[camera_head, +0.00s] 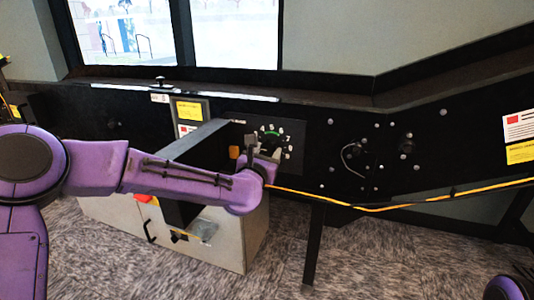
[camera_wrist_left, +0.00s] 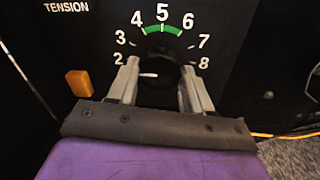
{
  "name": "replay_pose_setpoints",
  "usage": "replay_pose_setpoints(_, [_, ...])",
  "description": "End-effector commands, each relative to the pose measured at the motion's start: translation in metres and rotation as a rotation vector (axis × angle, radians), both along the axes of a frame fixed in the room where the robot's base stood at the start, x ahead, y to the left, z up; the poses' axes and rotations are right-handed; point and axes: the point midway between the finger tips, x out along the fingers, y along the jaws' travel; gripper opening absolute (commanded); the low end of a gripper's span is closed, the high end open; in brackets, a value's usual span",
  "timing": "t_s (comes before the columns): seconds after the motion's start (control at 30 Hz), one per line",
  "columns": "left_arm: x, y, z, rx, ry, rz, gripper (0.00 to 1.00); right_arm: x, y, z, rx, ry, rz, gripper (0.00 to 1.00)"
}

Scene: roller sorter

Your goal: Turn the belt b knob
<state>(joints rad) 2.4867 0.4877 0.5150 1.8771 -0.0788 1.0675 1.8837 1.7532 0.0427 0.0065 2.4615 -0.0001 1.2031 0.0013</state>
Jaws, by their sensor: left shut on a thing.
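The knob (camera_wrist_left: 158,82) is black and round with a white pointer line, on a black panel. A dial scale from 2 to 8 with a green band (camera_wrist_left: 163,30) around 5 surrounds it. The pointer line points left, near the 2 side. My left gripper (camera_wrist_left: 158,84) has one finger on each side of the knob and is shut on it. In the head view my left gripper (camera_head: 262,150) is at the dial panel, and its wrist hides much of the knob. The word TENSION stands at the panel's upper left in the wrist view. My right gripper is not in view.
An orange button (camera_wrist_left: 79,83) sits left of the dial. A grey box (camera_head: 240,235) stands below the panel. A yellow cable (camera_head: 370,208) runs along the machine to the right.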

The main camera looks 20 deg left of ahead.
Motion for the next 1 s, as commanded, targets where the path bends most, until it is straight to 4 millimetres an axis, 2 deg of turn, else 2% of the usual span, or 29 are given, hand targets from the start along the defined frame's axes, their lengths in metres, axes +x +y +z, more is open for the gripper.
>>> replay_pose_setpoints(0.27, [0.000,0.001,0.000,0.154,-0.004,0.001,0.20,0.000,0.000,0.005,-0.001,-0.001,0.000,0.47])
replay_pose_setpoints(1.0, [0.000,0.001,0.000,0.851,-0.028,0.000,0.20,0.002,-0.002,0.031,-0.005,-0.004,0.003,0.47])
